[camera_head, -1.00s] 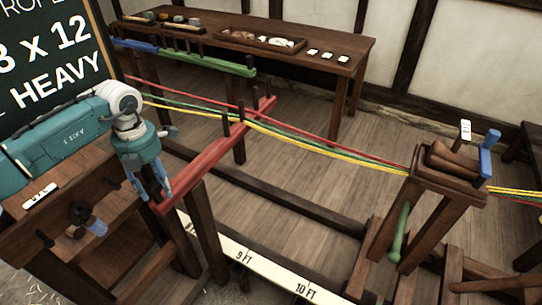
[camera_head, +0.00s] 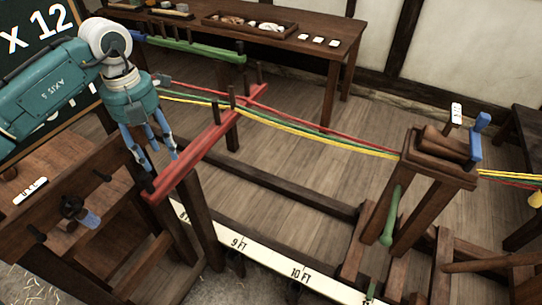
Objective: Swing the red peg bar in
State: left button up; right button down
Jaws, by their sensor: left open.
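The red peg bar (camera_head: 209,143) lies across the wooden frame, running from the near left to the far right, with dark pegs standing up from it. Red, green and yellow ropes (camera_head: 330,143) cross its far part and run right to a wooden stand. My left gripper (camera_head: 157,166) points down with its fingers spread, beside and above the near part of the bar. It looks empty, and I cannot tell whether a finger touches the bar. My right gripper is not in view.
The wooden stand (camera_head: 440,165) at right carries a blue handle (camera_head: 476,137) and a green handle (camera_head: 391,217). Blue and green bars (camera_head: 195,47) sit before the back table (camera_head: 345,52). A bench with a blue-handled crank (camera_head: 78,211) is at near left.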

pick_arm(q)
jog(key=w+d+f+h, duration=0.1)
jog(key=d+h, duration=0.4)
jog(key=d, duration=0.8)
jog(key=w+d+h, duration=0.1)
jog(key=d+h, duration=0.5)
jog(key=d, duration=0.7)
jog(key=shift+w+d+f+t+p, duration=0.35)
jog(key=shift+w+f+t+p, duration=0.05)
